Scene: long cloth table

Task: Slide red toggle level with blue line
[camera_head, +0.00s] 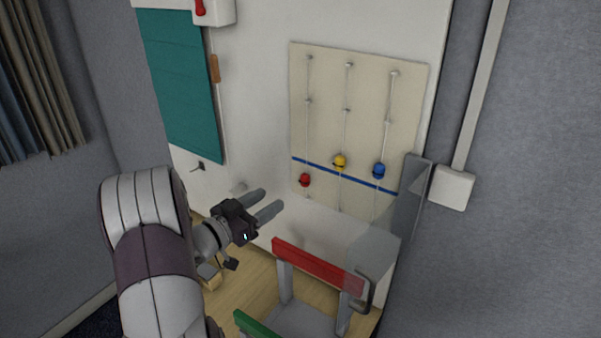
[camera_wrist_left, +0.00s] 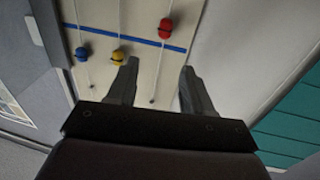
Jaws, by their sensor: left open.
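The red toggle (camera_head: 304,180) sits on the left rod of the cream board (camera_head: 325,85), a little below the blue line (camera_head: 320,170). The yellow toggle (camera_head: 340,161) and the blue toggle (camera_head: 379,171) sit on the other rods, at or just above the line. My left gripper (camera_head: 272,200) is open and empty, left of and below the red toggle, apart from it. The left wrist view shows the board turned over, with the red toggle (camera_wrist_left: 165,28) beyond the gap between the open fingers (camera_wrist_left: 160,68). My right gripper is not in view.
A teal panel (camera_head: 180,85) and a box with a red switch (camera_head: 214,10) are on the white wall panel at left. A see-through grey panel (camera_head: 402,210) stands right of the board. A red bar (camera_head: 315,267) and a green bar (camera_head: 255,326) lie below.

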